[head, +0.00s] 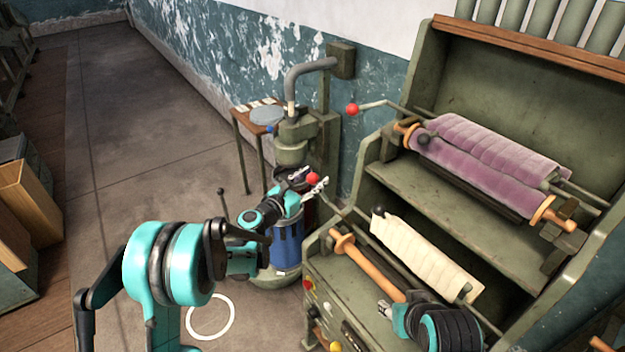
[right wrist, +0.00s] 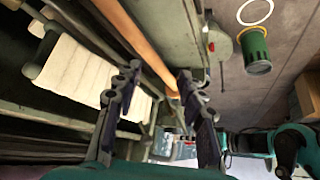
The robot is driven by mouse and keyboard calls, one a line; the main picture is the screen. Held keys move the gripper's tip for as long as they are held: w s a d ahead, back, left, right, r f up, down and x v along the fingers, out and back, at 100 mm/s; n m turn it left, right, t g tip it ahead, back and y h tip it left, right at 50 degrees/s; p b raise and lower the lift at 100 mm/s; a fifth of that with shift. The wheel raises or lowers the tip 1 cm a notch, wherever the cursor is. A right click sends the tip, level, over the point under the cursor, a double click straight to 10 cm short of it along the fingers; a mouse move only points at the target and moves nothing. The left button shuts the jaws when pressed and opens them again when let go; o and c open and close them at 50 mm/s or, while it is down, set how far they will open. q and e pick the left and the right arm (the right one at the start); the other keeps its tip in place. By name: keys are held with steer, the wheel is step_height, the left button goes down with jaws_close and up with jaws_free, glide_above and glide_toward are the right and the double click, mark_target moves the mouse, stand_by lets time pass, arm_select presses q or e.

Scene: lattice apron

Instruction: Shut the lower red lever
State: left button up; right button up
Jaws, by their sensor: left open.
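The lower red lever has a round red knob (head: 313,179) at the left end of its rod, at the front left of the green machine. My left gripper (head: 317,187) is open at this knob, its fingers close around or beside it. I cannot tell whether they touch it. The upper red lever (head: 352,109) stands higher up, its knob pointing left. My right gripper (right wrist: 157,75) is open and empty in the right wrist view, near the machine's wooden roller. In the head view it is partly seen at the bottom.
The green machine (head: 408,178) carries a purple cloth roll (head: 490,150) above and a cream cloth roll (head: 425,255) below. A blue drum (head: 285,245) and a pump with a pipe stand behind my left arm. Floor (head: 130,130) is clear at left, with wooden boxes (head: 30,200) at the edge.

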arm_select(q)
jaws_close()
steer(key=shift+a+f, duration=0.1)
arm_select(e)
steer(key=shift+f, duration=0.15)
